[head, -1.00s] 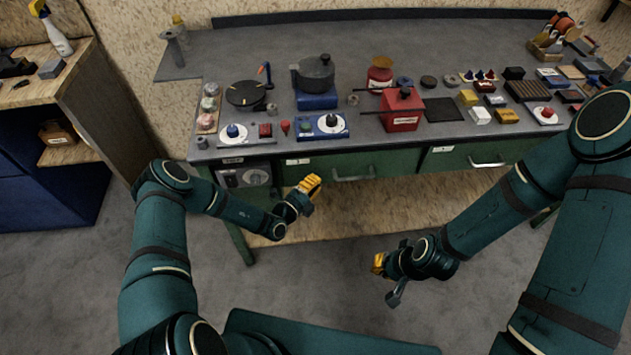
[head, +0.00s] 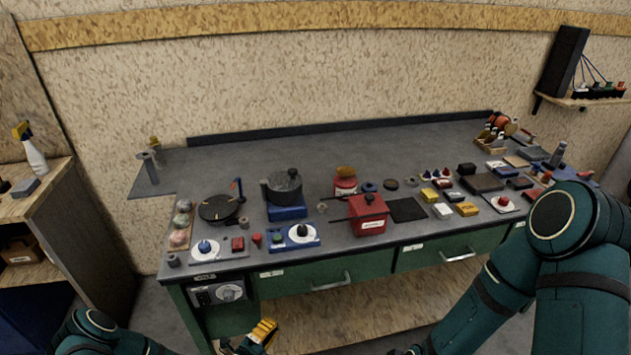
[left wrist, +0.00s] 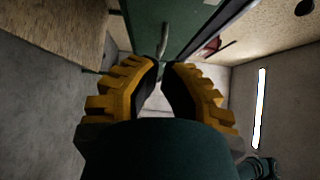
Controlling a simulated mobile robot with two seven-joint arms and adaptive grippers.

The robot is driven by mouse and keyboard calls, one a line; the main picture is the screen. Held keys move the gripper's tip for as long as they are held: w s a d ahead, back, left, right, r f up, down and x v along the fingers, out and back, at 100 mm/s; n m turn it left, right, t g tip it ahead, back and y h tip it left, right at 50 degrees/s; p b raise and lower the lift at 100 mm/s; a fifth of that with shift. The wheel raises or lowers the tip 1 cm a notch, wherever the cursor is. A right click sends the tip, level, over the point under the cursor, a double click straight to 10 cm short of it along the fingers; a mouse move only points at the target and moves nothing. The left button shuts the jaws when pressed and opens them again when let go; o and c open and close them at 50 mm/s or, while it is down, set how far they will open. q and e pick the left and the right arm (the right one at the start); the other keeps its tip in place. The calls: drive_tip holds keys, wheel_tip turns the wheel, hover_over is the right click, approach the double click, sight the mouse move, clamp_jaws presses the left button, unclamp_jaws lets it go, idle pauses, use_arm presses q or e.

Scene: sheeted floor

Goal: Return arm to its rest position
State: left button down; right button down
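My left gripper (head: 268,328) is at the bottom edge of the head view, in front of and below the workbench's front edge. Its yellow ribbed fingers lie close together. In the left wrist view the two fingertips (left wrist: 161,66) nearly meet and hold nothing. My left arm (head: 95,335) shows only in part at the bottom left. My right arm (head: 500,285) comes in from the right and passes in front of the bench's right part. Its gripper is cut off below the picture.
The workbench (head: 300,150) carries a red box (head: 368,216), a dark pot (head: 283,187), a black disc (head: 219,208) and many small parts. Green drawers (head: 370,272) run under its front edge. A wooden shelf unit (head: 70,215) stands at the left. Grey floor shows between them.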

use_arm(q)
drive_tip(key=s+d+r+m+g+h, duration=0.3)
drive_tip(key=s+d+m+g+h, duration=0.3)
drive_tip(key=s+d+m+g, duration=0.85)
drive_tip(key=s+a+m+g+y, duration=0.4)
drive_tip(key=s+m+y, duration=0.15)
drive_tip(key=m, duration=0.95)
drive_tip(key=w+a+r+m+t+y, duration=0.4)
drive_tip(key=m+y, duration=0.1)
drive_tip(key=m, duration=1.2)
drive_tip(key=shift+t, duration=0.35)
drive_tip(key=shift+w+r, duration=0.1)
